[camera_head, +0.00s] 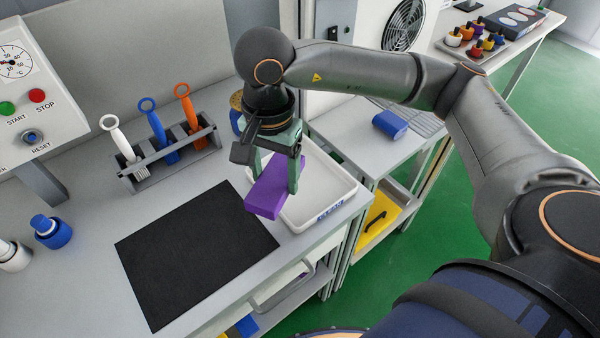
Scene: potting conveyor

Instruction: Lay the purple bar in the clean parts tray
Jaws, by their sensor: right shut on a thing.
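The purple bar (267,193) is held in my right gripper (274,184), whose two greenish fingers are shut on it. The bar is tilted in the picture and overlaps the near left part of the white tray (325,212). I cannot tell the exact height of the bar above the tray. The white tray has a blue label on its front wall and stands at the right end of the bench; its far left part is hidden behind the gripper. My left gripper is not in view.
A black mat (195,255) lies left of the tray. A grey rack (170,160) with white, blue and orange brushes stands behind it. A control panel (35,90) stands at far left.

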